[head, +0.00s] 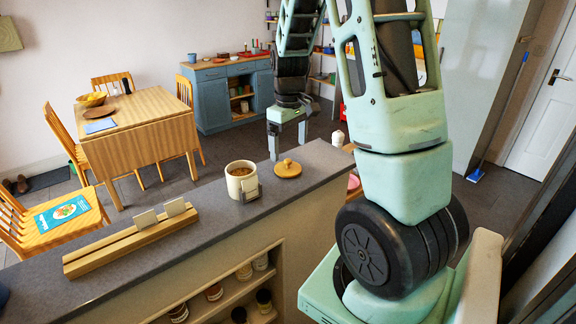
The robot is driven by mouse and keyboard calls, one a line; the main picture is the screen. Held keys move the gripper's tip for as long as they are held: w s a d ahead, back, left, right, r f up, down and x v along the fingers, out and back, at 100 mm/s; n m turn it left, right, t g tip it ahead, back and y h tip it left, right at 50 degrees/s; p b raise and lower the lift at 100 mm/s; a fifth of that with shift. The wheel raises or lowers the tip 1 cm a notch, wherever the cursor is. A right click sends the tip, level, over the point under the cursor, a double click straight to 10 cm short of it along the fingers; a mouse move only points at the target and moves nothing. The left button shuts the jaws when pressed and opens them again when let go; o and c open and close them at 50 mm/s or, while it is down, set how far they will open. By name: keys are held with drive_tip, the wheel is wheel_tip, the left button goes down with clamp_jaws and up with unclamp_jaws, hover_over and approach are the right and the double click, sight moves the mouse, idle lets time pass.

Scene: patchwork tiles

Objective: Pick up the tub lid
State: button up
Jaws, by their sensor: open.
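The tub lid (287,170) is a round, flat, tan disc with a small knob on top. It lies on the grey counter, to the right of the tub. The tub (241,183) is a cream cylinder, open at the top, with brown contents showing. My gripper (288,149) points down with its fingers spread and nothing between them. In the picture it is just above the lid's knob; I cannot tell the exact height or depth gap.
A small grey card (250,188) stands in front of the tub. A wooden rail (130,240) with cards lies along the counter (210,215) to the left. Jars stand on the shelf (235,295) below. A wooden table (145,108) and chairs are beyond.

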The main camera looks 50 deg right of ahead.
sight(288, 160)
drive_tip(key=shift+w+f+p, duration=0.15)
drive_tip(key=shift+f+p, duration=1.05)
drive_tip(key=shift+f, duration=1.9)
drive_tip(key=c, duration=1)
